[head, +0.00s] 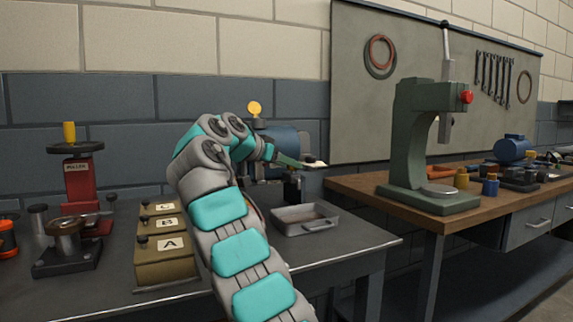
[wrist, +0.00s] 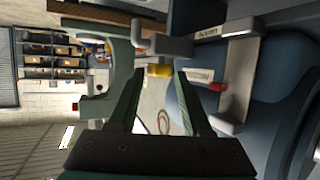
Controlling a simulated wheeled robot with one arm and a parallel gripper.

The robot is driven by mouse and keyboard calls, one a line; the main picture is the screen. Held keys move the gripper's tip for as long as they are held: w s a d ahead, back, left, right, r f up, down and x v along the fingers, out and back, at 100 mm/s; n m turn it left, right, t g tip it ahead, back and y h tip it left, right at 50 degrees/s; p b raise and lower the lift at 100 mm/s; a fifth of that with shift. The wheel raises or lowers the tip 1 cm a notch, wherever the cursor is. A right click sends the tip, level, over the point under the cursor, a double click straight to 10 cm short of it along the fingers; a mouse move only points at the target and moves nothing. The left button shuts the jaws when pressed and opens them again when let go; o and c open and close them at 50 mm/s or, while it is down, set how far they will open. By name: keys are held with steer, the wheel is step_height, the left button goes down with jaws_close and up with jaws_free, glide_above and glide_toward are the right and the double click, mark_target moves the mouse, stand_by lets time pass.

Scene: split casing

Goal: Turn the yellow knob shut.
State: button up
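In the wrist view a small yellow knob (wrist: 159,71) shows in the gap at the fingertips, against a pale grey fitting (wrist: 165,46). My gripper (wrist: 160,80) is open, with one green finger on each side of the gap. I cannot tell whether either finger touches the knob. In the head view my gripper (head: 304,163) reaches right, in front of the blue casing (head: 283,140); a small pale piece shows at its tips. A round yellow-orange disc (head: 254,108) stands above the casing; I cannot tell whether it belongs to the same knob.
A grey metal tray (head: 305,220) lies below my gripper on the dark bench. Drawers marked A, B and C (head: 165,246) and a red puller (head: 82,190) stand left. A green press (head: 415,140) stands on the wooden bench at right. A small red part (wrist: 217,87) is near the right finger.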

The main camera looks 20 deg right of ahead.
steer(key=shift+o, duration=1.3)
steer(key=p+v, duration=0.1)
steer(key=v, duration=0.6)
steer(key=shift+a, duration=0.3)
steer(key=shift+s+r, duration=0.1)
